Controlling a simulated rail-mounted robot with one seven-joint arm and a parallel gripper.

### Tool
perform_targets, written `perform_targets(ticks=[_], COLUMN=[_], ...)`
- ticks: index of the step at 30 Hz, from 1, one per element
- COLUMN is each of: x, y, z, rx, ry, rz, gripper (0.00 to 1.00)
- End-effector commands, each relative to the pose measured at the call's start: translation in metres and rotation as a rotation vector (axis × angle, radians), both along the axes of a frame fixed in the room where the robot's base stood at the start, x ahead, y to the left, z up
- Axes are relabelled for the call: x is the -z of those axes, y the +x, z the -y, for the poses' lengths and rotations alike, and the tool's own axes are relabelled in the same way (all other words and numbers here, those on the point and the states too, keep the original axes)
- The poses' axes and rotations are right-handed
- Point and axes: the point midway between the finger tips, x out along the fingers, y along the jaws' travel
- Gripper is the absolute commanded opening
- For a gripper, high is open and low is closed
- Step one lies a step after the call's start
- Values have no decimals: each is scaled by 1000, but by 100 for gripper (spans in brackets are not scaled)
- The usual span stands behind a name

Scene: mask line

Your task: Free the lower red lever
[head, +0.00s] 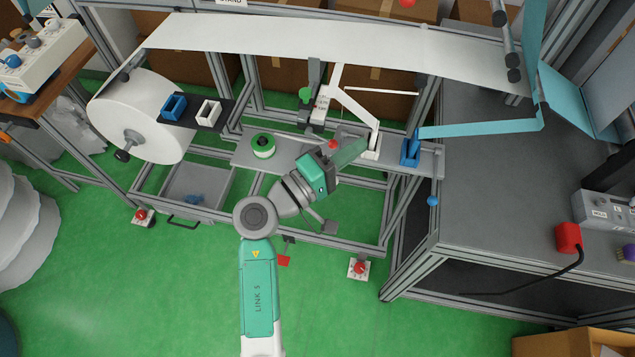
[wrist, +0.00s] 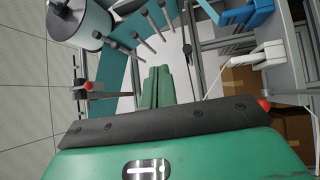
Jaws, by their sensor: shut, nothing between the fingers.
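My gripper (head: 350,152) is shut and empty, its green fingers pointing to the upper right over the grey shelf of the frame. In the wrist view the two fingers (wrist: 156,85) lie together. A small red knob (head: 333,144) shows right beside the gripper in the head view; I cannot tell whether they touch. In the wrist view a red knob (wrist: 88,86) on a dark bar is left of the fingers, apart from them. Another red end (wrist: 264,104) shows at the right, partly hidden behind my gripper body. I cannot tell for sure which is the lower red lever.
A white web (head: 300,38) runs from a large white roll (head: 135,115) across the back. A white bracket (head: 372,148) and a blue bracket (head: 410,152) stand right of my gripper. A green-and-white spool (head: 263,146) sits on the shelf.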

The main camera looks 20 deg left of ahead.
Motion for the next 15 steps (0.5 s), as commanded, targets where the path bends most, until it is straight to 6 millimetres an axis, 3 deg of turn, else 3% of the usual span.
perform_targets(ticks=[1,3,6,9,15], x=[77,130,184,212,217], y=[-9,-23,-43,-58,-64], z=[-20,-45,-77,-97,-106], rx=[7,13,4,-7,-13], ry=[-151,-362,-599,-743,-808], rz=[-37,-60,-60,-49,-37], gripper=[0,0,0,0,0])
